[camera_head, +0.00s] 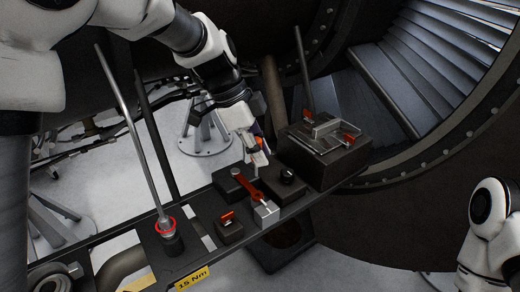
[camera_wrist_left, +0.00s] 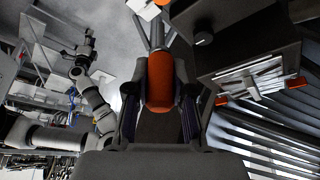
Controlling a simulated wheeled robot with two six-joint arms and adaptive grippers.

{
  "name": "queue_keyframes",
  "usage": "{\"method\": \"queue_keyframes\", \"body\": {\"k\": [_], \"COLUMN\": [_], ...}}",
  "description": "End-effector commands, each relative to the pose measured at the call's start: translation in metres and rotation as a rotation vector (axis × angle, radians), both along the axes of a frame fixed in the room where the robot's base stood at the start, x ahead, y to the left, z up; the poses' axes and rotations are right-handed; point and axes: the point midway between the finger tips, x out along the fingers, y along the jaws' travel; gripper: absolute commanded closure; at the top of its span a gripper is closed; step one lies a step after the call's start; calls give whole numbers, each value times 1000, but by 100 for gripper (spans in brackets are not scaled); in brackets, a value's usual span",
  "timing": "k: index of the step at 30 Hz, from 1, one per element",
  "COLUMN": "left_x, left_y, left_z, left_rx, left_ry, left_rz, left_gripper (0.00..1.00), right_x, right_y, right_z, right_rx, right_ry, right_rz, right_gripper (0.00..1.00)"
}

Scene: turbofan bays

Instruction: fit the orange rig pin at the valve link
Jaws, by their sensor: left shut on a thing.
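My left gripper (camera_head: 256,152) comes down over the bench from above, shut on the orange rig pin (camera_head: 260,142). In the left wrist view the pin's rounded orange body (camera_wrist_left: 159,82) sits between the two dark fingers, with a grey part beyond it. The pin's far end is too small to make out in the head view. A red lever (camera_head: 246,187), which may be the valve link, lies across a dark block below the gripper, with a pale metal block (camera_head: 266,213) at its near end. The pin appears above and apart from the lever. My right gripper is outside the frame.
A dark box (camera_head: 325,160) with metal bars and orange-red tabs stands to the right. A small block with an orange tab (camera_head: 228,225) and a tall rod with a red ring (camera_head: 166,225) stand left. A black knob (camera_head: 287,176) is close by. The engine casing (camera_head: 420,190) bounds the right.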

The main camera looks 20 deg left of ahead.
Motion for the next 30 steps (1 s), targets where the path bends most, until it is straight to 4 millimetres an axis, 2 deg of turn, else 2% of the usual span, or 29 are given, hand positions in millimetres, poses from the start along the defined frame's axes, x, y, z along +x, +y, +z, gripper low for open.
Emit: {"method": "queue_keyframes", "body": {"k": [21, 30], "left_x": [0, -1], "left_y": [0, 0], "left_z": [-53, -49], "left_rx": [0, 0], "left_ry": [0, -1], "left_rz": [1, 0], "left_gripper": [100, 100], "right_x": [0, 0], "right_y": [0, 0], "right_z": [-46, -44], "right_rx": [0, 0], "right_ry": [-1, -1], "right_rz": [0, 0], "right_gripper": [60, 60]}}
